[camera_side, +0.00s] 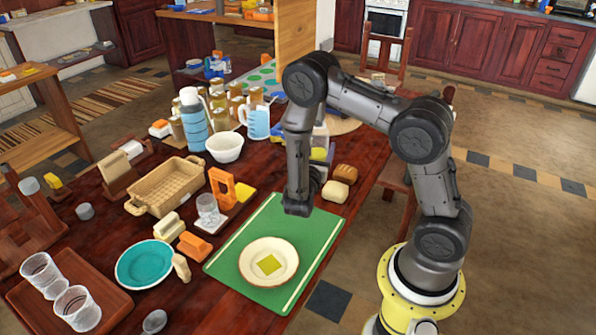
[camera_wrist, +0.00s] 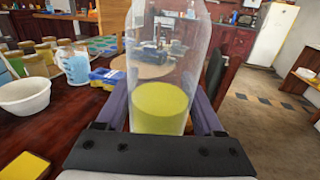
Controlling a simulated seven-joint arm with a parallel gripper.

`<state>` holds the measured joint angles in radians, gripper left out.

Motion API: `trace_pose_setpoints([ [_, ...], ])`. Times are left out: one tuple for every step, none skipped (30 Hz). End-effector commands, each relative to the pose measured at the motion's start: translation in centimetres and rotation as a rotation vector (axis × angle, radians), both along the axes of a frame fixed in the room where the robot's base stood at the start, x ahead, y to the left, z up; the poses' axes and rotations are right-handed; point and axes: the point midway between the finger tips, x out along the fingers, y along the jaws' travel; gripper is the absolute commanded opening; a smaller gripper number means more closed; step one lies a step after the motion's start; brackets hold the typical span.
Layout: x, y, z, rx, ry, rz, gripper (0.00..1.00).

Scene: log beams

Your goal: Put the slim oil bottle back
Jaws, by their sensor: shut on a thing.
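The slim oil bottle (camera_wrist: 160,62) is clear, with yellow oil in its lower part. It stands close in front of the camera in the wrist view, roughly upright, its top cut off by the picture's edge. My gripper (camera_wrist: 160,108) is shut on it, one purple-grey finger on each side. In the side view my arm's end link hides most of the gripper and bottle, beyond the green mat (camera_side: 222,262). A round wooden board (camera_wrist: 148,68) shows behind the bottle in the wrist view. I cannot tell the gap between bottle and table.
A white bowl (camera_side: 225,147), a blue-marked jug (camera_side: 257,122), a blue bottle (camera_side: 194,125) and several jars stand left of my gripper. Bread (camera_side: 335,191) lies near the mat. A plate (camera_side: 252,250) rests on the mat. A chair (camera_side: 386,55) stands behind the table.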

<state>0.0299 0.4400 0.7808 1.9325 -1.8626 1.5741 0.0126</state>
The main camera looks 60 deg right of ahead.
Motion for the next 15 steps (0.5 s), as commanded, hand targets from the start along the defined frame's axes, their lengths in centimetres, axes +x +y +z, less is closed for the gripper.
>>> trace_pose_setpoints([
  [0.9,-0.7,-0.5,0.000,-0.003,-0.005,0.03],
  [1.5,-1.0,-0.8,0.000,-0.002,-0.004,0.03],
  [2.2,-1.6,-1.2,-0.001,-0.001,-0.005,0.03],
  [2.8,-1.9,-1.5,0.000,-0.003,-0.004,0.03],
  [3.4,-2.2,-1.8,0.000,-0.002,-0.003,0.03],
  [4.1,-2.7,-2.2,-0.001,-0.002,-0.004,0.03],
  [4.7,-3.1,-2.5,-0.001,-0.003,-0.003,0.03],
  [5.3,-3.4,-2.8,-0.001,-0.003,-0.002,0.03],
  [6.0,-3.9,-3.3,-0.001,-0.002,-0.003,0.03],
  [6.3,-4.1,-3.9,0.000,0.001,-0.002,0.03],
  [6.6,-4.3,-4.5,0.000,0.001,-0.001,0.03],
  [7.1,-4.5,-5.2,0.000,0.001,-0.001,0.03],
  [7.4,-4.8,-5.6,-0.001,-0.001,-0.001,0.03],
  [7.7,-5.0,-6.0,-0.001,0.000,-0.001,0.03],
  [8.1,-5.2,-6.6,-0.001,0.000,-0.002,0.03],
])
